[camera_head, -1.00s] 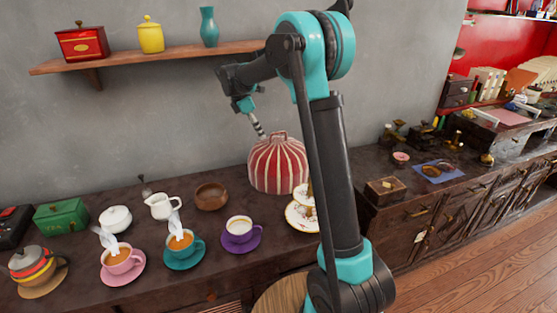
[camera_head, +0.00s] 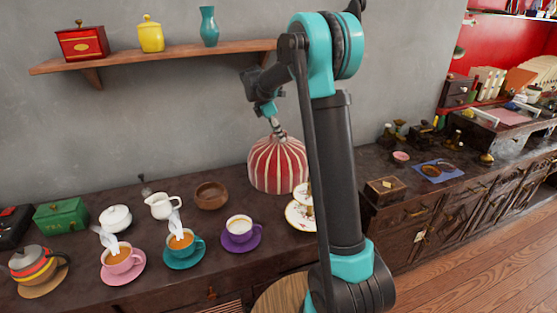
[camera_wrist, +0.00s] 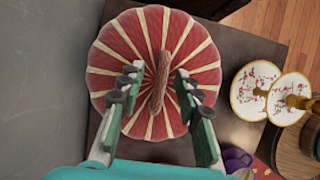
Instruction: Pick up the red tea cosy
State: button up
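The red tea cosy (camera_head: 277,167), domed with cream stripes, stands on the dark counter against the grey wall in the head view. In the wrist view the cosy (camera_wrist: 122,60) is seen from above, with a rope-like loop handle (camera_wrist: 160,82) across its top. My gripper (camera_head: 277,131) is right above the cosy's top in the head view. In the wrist view the two fingers of my gripper (camera_wrist: 158,90) are apart, one on each side of the loop. I cannot tell whether they touch it.
A tiered floral cake stand (camera_head: 301,214) stands close to the cosy's right. A wooden bowl (camera_head: 211,195) and a purple cup (camera_head: 240,228) are to its left. A shelf (camera_head: 160,57) juts from the wall at upper left.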

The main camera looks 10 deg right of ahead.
grip_shut()
jog(key=shift+r, duration=0.1)
dwell(0.5)
